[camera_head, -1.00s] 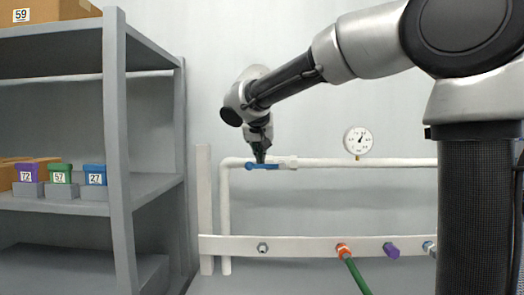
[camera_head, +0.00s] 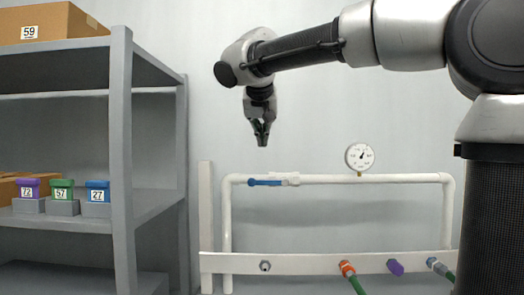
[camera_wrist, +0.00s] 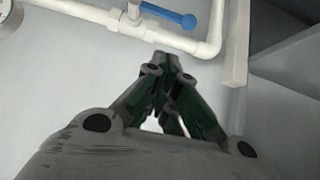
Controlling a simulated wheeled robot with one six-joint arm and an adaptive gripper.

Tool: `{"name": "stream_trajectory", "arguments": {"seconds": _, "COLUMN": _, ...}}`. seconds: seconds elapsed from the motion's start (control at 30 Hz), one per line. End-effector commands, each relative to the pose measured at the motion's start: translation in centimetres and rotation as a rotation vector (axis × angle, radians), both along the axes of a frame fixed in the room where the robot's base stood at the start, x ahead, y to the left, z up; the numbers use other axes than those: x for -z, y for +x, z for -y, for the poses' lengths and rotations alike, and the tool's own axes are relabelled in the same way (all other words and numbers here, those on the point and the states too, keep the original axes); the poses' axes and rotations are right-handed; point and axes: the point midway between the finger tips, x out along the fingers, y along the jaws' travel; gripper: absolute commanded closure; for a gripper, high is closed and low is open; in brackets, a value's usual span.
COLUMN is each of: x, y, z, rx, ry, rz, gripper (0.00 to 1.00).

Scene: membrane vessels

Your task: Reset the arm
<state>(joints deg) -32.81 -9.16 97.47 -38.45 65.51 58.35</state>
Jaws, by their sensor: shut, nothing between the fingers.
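My gripper (camera_head: 262,140) hangs fingers down in front of the wall, above the white pipe and apart from it. Its fingers are shut and hold nothing. In the wrist view my gripper (camera_wrist: 165,65) shows with its fingertips together. The blue valve handle (camera_head: 265,183) lies along the horizontal white pipe (camera_head: 400,178), below my gripper. The handle also shows in the wrist view (camera_wrist: 170,15), beside the pipe.
A gauge (camera_head: 359,156) sits on the pipe. A white rail (camera_head: 320,263) carries several fittings, one orange (camera_head: 347,268) with a green hose.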

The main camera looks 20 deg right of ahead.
Motion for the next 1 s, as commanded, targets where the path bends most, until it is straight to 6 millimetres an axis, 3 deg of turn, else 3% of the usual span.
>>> {"name": "stream_trajectory", "arguments": {"seconds": 0.27, "x": -1.0, "y": -0.9, "z": -0.3, "rx": -0.008, "ry": -0.008, "rz": -0.003, "gripper": 1.00}}
{"name": "stream_trajectory", "arguments": {"seconds": 0.4, "x": -0.3, "y": -0.8, "z": -0.8, "rx": -0.123, "ry": -0.082, "rz": -0.042, "gripper": 1.00}}
{"name": "stream_trajectory", "arguments": {"seconds": 0.47, "x": 2.6, "y": -1.2, "z": -1.5, "rx": -0.223, "ry": -0.129, "rz": -0.117, "gripper": 1.00}}
{"name": "stream_trajectory", "arguments": {"seconds": 0.57, "x": 8.5, "y": -3.8, "z": -1.5, "rx": -0.395, "ry": -0.181, "rz": -0.254, "gripper": 1.00}}
{"name": "stream_trajectory", "arguments": {"seconds": 0.67, "x": 14.1, "y": -8.0, "z": 1.5, "rx": -0.512, "ry": -0.178, "rz": -0.366, "gripper": 1.00}}
{"name": "stream_trajectory", "arguments": {"seconds": 0.8, "x": 21.3, "y": -15.5, "z": 6.7, "rx": -0.578, "ry": -0.105, "rz": -0.465, "gripper": 1.00}}
{"name": "stream_trajectory", "arguments": {"seconds": 0.9, "x": 25.6, "y": -21.0, "z": 9.9, "rx": -0.549, "ry": -0.023, "rz": -0.487, "gripper": 1.00}}
{"name": "stream_trajectory", "arguments": {"seconds": 1.0, "x": 28.6, "y": -25.6, "z": 12.4, "rx": -0.442, "ry": 0.066, "rz": -0.475, "gripper": 1.00}}
